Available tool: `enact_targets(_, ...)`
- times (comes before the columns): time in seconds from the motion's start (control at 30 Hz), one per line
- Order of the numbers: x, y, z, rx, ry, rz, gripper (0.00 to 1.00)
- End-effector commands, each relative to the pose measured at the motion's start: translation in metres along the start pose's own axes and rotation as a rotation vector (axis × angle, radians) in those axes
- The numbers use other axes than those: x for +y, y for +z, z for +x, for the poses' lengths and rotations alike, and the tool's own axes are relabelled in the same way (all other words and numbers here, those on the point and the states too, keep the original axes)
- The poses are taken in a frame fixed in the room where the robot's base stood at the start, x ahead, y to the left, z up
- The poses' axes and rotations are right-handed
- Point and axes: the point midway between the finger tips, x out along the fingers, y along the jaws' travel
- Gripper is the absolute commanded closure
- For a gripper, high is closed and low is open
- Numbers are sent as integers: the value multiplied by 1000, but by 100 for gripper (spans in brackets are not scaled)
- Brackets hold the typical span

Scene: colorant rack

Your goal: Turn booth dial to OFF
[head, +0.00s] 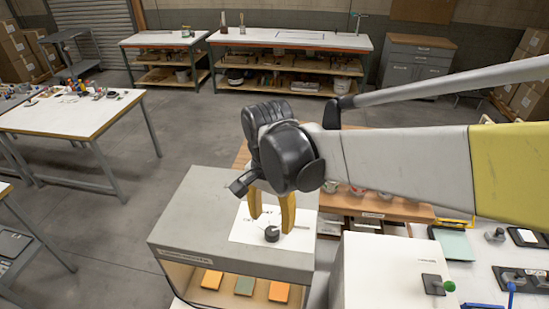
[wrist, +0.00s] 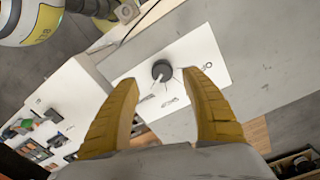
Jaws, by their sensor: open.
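The booth dial (head: 272,234) is a small dark round knob on a white label plate (head: 246,233) on top of the grey booth (head: 190,220). In the wrist view the dial (wrist: 162,70) lies beyond and between my fingertips, with a light pointer toward the lower left and printed marks around it, too small to read surely. My gripper (head: 272,222) is above the plate, its yellow fingers pointing down. In the wrist view my gripper (wrist: 165,82) is open, with nothing between the fingers. The fingers appear apart from the dial.
Orange and green panels (head: 243,287) lie inside the booth's open front. A white box (head: 385,270) with a green-knobbed lever stands to the right. A wooden shelf with bowls (head: 385,205) is behind it. Open floor (head: 130,190) lies to the left.

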Motion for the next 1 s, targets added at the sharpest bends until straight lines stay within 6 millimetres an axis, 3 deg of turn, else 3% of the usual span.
enact_targets(0.1, -1, -1, 24, 0, 0, 0, 45)
enact_targets(0.3, 0, 0, 51, 0, -1, 0, 45)
enact_targets(0.7, 0, 0, 59, 0, -1, 0, 46)
enact_targets(0.87, 0, 0, 59, 0, -1, 0, 95)
enact_targets(0.9, 0, 0, 59, 0, -1, 0, 99)
enact_targets(1.0, 0, 0, 59, 0, -1, -1, 100)
